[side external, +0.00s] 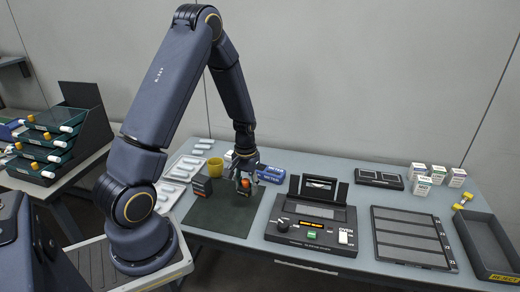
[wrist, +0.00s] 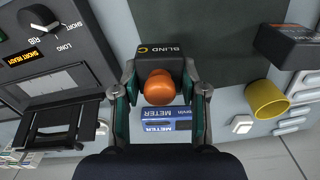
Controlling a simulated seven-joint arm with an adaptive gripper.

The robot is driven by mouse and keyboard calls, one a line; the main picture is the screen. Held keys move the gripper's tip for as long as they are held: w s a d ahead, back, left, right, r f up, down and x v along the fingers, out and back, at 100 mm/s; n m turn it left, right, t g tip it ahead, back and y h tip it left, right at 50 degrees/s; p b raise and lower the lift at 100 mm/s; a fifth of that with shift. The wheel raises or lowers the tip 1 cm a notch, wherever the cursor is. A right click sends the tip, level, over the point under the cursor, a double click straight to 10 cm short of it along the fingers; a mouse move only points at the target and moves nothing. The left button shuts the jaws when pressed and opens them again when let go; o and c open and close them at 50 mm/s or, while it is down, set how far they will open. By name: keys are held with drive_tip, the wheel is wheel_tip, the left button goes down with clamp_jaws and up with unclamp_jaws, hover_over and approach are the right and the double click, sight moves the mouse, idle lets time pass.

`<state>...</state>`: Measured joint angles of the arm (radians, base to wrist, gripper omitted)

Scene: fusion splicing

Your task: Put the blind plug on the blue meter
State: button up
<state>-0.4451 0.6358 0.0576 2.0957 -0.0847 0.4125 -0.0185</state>
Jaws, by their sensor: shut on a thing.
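The blind plug (wrist: 158,52) is a black block marked BLIND with a round orange knob (wrist: 159,88). In the wrist view it sits between the two fingers of my gripper (wrist: 160,80), which is shut on it. In the side view my gripper (side external: 246,182) is low over the far right part of the dark mat, with the orange knob showing between the fingers. The blue meter (wrist: 166,124) is a blue box with METER labels, close beyond the plug and apart from it in the side view (side external: 271,174). I cannot tell whether the plug touches the mat.
A splicer (side external: 312,222) with a raised lid stands right of the dark mat (side external: 222,220). A dark block (side external: 202,187) stands at the mat's left edge, near a yellow cup (side external: 215,167) and a tray of pale parts (side external: 180,172). The mat's front is clear.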

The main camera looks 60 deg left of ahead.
drive_tip(key=w+a+r+n, duration=0.2)
drive_tip(key=w+a+r, duration=0.2)
drive_tip(key=r, duration=0.4)
hover_over(273, 174)
drive_tip(key=f, duration=0.5)
drive_tip(key=s+f, duration=0.1)
drive_tip(key=f, duration=0.2)
drive_tip(key=shift+d+f, duration=0.15)
drive_tip(key=shift+d, duration=0.15)
drive_tip(key=shift+w+a+f, duration=0.15)
drive_tip(key=shift+w+f, duration=0.2)
drive_tip(key=shift+f, duration=0.05)
drive_tip(key=shift+w+f, duration=0.2)
drive_tip(key=shift+f, duration=1.5)
drive_tip(key=shift+f, duration=0.1)
drive_tip(key=o, duration=1.1)
drive_tip(key=shift+o, duration=0.2)
